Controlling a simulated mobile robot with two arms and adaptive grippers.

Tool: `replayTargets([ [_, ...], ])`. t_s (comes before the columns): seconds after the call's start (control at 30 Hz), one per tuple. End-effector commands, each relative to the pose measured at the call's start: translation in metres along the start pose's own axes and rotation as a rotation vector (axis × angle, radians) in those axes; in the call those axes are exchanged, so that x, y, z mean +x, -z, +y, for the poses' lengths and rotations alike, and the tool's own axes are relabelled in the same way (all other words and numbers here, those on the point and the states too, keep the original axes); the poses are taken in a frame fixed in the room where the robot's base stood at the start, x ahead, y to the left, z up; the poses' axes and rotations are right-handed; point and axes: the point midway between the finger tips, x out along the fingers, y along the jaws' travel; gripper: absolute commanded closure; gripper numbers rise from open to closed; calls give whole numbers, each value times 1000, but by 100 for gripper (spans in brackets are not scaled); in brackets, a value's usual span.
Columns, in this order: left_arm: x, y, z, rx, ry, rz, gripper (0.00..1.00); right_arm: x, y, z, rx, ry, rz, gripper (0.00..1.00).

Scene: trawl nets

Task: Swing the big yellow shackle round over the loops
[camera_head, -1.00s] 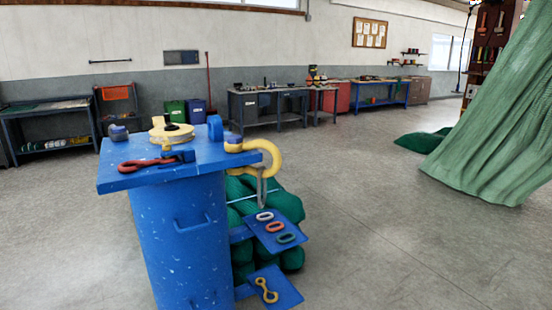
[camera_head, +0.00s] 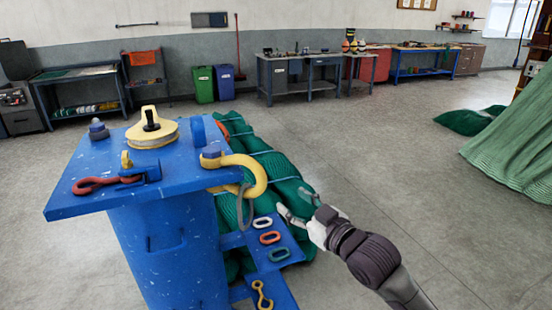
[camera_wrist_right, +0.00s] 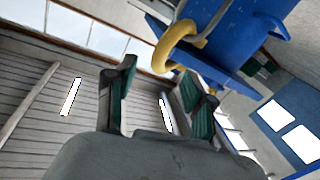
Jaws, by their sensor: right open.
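The big yellow shackle (camera_head: 261,174) is mounted at the right edge of the blue post's top plate (camera_head: 80,205), its bow sticking out to the right. It also shows in the right wrist view (camera_wrist_right: 166,48). A grey loop (camera_head: 243,215) hangs below the bow. White (camera_head: 262,222), red (camera_head: 270,238) and green (camera_head: 279,255) loops lie on a lower blue shelf. My right gripper (camera_head: 296,203) is open and empty, right of and slightly below the shackle, apart from it. In the wrist view its fingers (camera_wrist_right: 158,82) are spread below the shackle. My left gripper is out of view.
On the plate are a yellow-white sheave (camera_head: 152,135) and a red shackle (camera_head: 95,184). A yellow link (camera_head: 262,295) lies on the lowest shelf.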

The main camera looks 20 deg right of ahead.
Motion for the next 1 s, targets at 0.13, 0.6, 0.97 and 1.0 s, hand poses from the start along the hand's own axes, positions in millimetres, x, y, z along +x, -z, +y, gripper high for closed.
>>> replayTargets([
  [0.13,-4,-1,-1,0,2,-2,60,1,18,-3,-8,11,26,46],
  [0.6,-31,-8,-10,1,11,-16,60,91,21,-3,-7,10,24,46],
  [0.97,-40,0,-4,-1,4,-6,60,132,20,-4,-9,11,24,46],
  [1.0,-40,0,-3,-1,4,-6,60,133,19,-4,-10,10,25,46],
])
